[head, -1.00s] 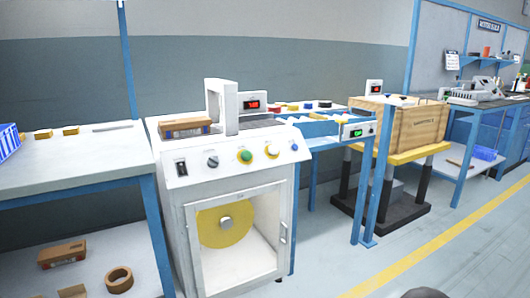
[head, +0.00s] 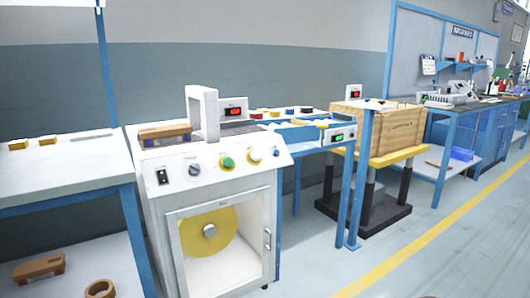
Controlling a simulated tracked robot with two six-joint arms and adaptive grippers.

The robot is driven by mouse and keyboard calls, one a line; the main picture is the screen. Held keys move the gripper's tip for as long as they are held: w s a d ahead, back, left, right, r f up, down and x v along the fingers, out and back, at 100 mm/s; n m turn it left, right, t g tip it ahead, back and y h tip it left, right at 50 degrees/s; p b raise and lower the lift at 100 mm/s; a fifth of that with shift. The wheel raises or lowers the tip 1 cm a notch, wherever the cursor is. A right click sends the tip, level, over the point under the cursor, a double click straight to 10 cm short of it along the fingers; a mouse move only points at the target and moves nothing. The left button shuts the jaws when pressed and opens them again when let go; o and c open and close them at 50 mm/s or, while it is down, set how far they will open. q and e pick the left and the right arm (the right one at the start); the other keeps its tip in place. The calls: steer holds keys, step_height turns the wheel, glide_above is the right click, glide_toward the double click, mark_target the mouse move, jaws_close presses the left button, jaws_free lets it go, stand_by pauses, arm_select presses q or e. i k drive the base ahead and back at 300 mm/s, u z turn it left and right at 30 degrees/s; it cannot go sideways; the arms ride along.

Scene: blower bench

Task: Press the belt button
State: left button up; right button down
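A white machine (head: 152,215) stands left of centre, with a sloping control panel on its front top. I cannot read which one is the belt button. A short conveyor (head: 299,136) runs right from the machine, with a green-lit display box (head: 338,136) on its side. Neither of my grippers is in view.
A brown box (head: 165,131) lies on the machine's top beside a white arch (head: 203,112). A wooden crate (head: 395,127) stands on a yellow-topped lift (head: 400,155). A white bench (head: 62,170) is at left. Grey floor with a yellow line (head: 430,240) is clear at right.

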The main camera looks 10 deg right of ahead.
mark_target(255, 157)
steer(key=i, duration=0.9)
steer(key=u, duration=0.05)
